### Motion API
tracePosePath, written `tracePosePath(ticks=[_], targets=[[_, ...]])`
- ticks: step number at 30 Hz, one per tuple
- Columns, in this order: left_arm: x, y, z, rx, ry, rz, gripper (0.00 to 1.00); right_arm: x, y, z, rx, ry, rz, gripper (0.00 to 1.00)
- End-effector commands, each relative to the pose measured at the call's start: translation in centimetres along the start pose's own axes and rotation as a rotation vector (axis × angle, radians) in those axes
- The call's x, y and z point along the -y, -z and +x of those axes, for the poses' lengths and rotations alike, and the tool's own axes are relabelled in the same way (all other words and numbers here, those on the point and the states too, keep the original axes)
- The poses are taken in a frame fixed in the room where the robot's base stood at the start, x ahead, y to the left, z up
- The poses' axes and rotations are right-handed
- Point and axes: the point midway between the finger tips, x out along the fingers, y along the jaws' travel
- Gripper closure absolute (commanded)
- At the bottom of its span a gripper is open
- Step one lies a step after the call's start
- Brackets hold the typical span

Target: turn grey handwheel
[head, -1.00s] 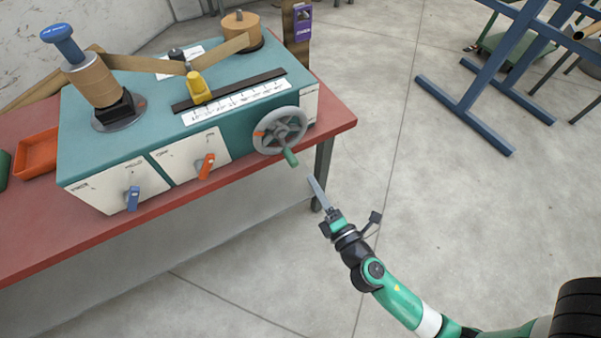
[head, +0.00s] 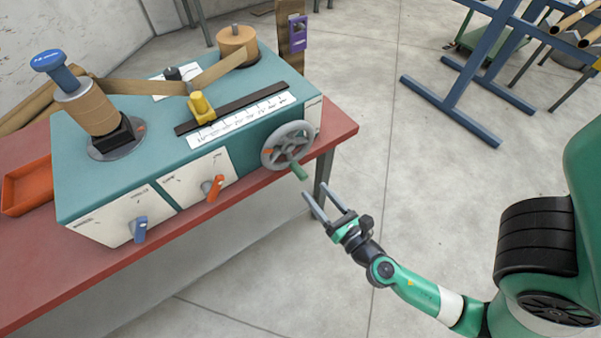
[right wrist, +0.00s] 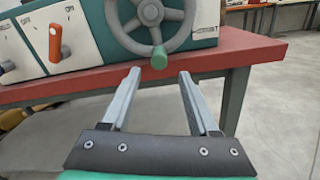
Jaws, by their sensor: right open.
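The grey handwheel (head: 288,148) is on the front right of the teal winder (head: 160,170). Its green crank handle (head: 299,171) sticks out toward the lower right of the wheel. My right gripper (head: 315,190) is open and empty, just in front of and below the handle. In the right wrist view, the handwheel (right wrist: 150,20) is at the top and its green handle (right wrist: 159,57) is at the bottom of the rim. The handle is centred between the two fingers, beyond their tips (right wrist: 158,72), with a gap. My left gripper is not in view.
The winder stands on a red table (head: 235,205), whose edge runs just below the handwheel. An orange knob (head: 213,188) and a blue knob (head: 139,230) are on its front. An orange tray (head: 27,187) is at the left. The floor to the right is clear up to a blue frame (head: 455,110).

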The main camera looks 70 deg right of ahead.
Motion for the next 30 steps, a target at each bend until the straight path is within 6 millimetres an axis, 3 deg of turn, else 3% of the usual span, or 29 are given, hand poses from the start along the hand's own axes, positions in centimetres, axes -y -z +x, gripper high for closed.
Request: tracePosePath(ticks=[3, 9, 21, 30], targets=[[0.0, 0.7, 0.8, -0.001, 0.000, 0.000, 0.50, -0.1, -0.6, 3.3, 0.007, 0.003, 0.004, 0.39], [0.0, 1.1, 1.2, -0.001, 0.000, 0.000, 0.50, -0.1, -0.3, 6.8, 0.003, 0.000, 0.003, 0.39], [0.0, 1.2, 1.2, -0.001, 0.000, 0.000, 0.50, -0.1, -0.1, 7.8, 0.001, -0.002, 0.002, 0.41], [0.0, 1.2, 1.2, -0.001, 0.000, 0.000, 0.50, -0.1, -0.1, 7.8, 0.001, -0.002, 0.002, 0.95]])
